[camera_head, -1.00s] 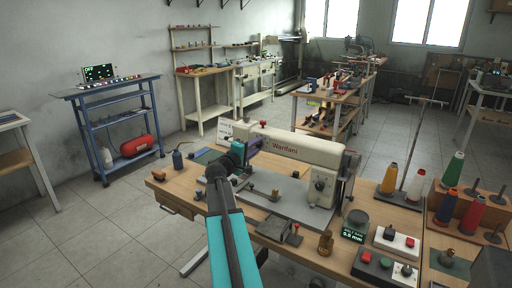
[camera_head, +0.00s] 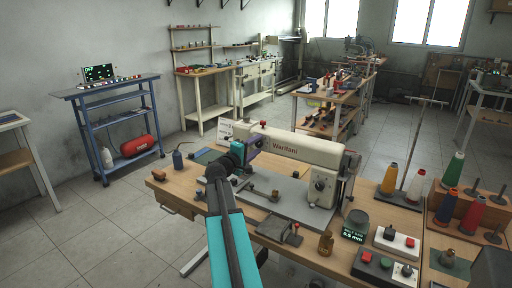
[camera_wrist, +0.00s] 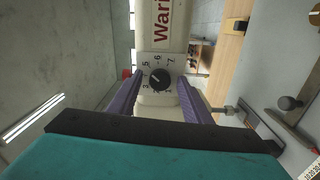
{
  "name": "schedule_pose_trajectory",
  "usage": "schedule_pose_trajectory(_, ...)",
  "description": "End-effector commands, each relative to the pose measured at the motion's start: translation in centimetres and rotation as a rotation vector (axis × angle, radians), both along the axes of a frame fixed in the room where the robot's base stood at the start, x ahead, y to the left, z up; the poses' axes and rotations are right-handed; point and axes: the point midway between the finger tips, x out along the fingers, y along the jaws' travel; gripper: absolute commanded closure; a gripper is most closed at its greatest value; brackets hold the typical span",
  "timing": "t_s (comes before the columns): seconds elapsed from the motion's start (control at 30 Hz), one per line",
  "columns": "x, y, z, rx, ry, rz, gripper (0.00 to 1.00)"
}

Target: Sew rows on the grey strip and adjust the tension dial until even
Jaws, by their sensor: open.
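The white sewing machine (camera_head: 290,146) stands on the wooden table. In the wrist view its head carries a numbered dial with a dark knob (camera_wrist: 160,79), which I take as the tension dial. My gripper (camera_wrist: 157,92) is open, with one purple finger on each side of the dial and gaps to the knob. In the head view my gripper (camera_head: 251,148) is at the left end of the machine, and the dial is hidden there. I cannot make out the grey strip for certain.
A small display (camera_head: 355,228) shows a reading in mm. Button boxes (camera_head: 397,242) and thread cones (camera_head: 453,169) stand to the right. A brown bottle (camera_head: 325,243) is near the front edge.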

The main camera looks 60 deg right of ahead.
Motion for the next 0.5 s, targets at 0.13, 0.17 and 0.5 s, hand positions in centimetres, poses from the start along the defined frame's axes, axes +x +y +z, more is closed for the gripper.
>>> schedule_pose_trajectory(0.13, 0.0, 0.7, 0.0, 0.0, 0.0, 0.001, 0.55)
schedule_pose_trajectory(0.17, 0.0, 0.9, 0.0, 0.0, 0.0, 0.001, 0.55)
schedule_pose_trajectory(0.5, -0.1, 4.8, -0.1, 0.0, -0.001, 0.001, 0.55)
